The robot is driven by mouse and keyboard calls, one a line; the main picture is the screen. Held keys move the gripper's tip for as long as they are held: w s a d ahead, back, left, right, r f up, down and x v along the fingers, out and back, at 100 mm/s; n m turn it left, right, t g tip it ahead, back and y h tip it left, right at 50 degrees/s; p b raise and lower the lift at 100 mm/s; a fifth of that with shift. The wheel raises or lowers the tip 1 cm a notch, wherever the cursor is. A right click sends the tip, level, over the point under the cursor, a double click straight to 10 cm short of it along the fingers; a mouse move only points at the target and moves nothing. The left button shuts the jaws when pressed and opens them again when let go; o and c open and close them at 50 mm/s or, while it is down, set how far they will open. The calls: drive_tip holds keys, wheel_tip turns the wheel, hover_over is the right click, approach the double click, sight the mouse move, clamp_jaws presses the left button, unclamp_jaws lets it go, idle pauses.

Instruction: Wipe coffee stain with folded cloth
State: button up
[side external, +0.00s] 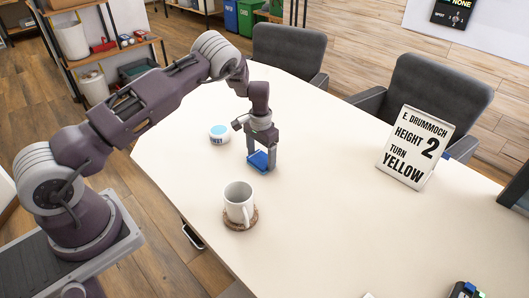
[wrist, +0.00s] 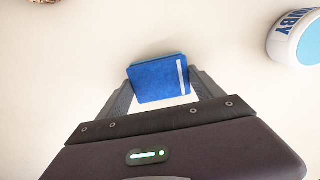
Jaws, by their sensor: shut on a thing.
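A blue folded cloth (side external: 259,161) is between the fingers of my gripper (side external: 261,158), low over the white table (side external: 330,190). In the wrist view the cloth (wrist: 158,80) shows as a blue square with a pale stripe near its right edge. The gripper (wrist: 160,90) is shut on it, a finger at each side. I cannot tell whether the cloth touches the table. No coffee stain shows in either view; part of the table is hidden by my gripper and cloth.
A white mug (side external: 239,201) stands on a brown coaster (side external: 240,222) in front of the gripper. A white tub with a blue lid (side external: 219,132) is to its left; it also shows in the wrist view (wrist: 296,38). A sign (side external: 414,148) stands at right. The table's middle is clear.

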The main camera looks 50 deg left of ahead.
drive_tip(key=shift+s, duration=3.5)
drive_tip(key=shift+w, duration=5)
drive_tip(key=shift+s+r, duration=0.1)
drive_tip(key=shift+r, duration=3.95)
drive_tip(key=shift+a, duration=0.1)
